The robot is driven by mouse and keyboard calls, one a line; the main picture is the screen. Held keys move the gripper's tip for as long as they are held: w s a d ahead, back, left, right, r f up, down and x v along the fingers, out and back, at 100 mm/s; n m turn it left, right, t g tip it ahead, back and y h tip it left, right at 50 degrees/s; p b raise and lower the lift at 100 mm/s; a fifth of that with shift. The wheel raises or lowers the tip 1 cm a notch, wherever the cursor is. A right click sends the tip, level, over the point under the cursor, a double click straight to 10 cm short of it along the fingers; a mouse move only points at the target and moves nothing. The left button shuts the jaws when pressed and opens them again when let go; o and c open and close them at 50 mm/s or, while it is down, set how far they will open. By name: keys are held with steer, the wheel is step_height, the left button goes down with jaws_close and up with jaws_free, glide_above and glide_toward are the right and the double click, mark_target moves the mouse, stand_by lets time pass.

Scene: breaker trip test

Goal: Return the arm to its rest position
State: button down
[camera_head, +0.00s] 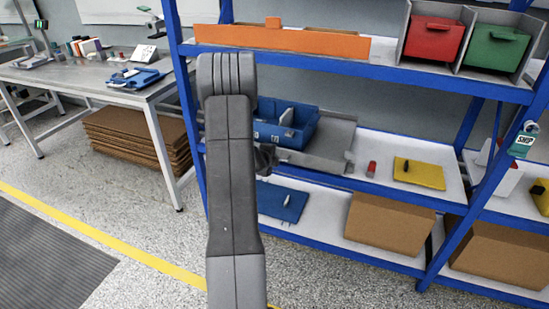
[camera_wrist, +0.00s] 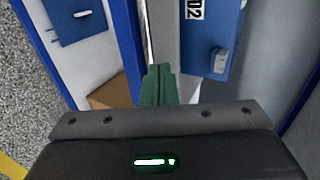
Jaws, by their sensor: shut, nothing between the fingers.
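My arm stands upright in the middle of the head view, in front of the blue shelf rack (camera_head: 415,88). My gripper shows in the wrist view (camera_wrist: 158,72), its green fingers together with nothing between them. In the head view the gripper is mostly hidden behind the arm. A blue panel (camera_wrist: 211,45) marked "02" with a grey knob (camera_wrist: 219,60) lies just beyond and right of the fingers in the wrist view. I see no contact between them.
A blue bin (camera_head: 300,127) stands on the middle shelf beside my arm. A yellow plate (camera_head: 420,173) lies further right. A grey workbench (camera_head: 100,84) stands at left.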

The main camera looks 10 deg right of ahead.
steer(key=v, duration=0.7)
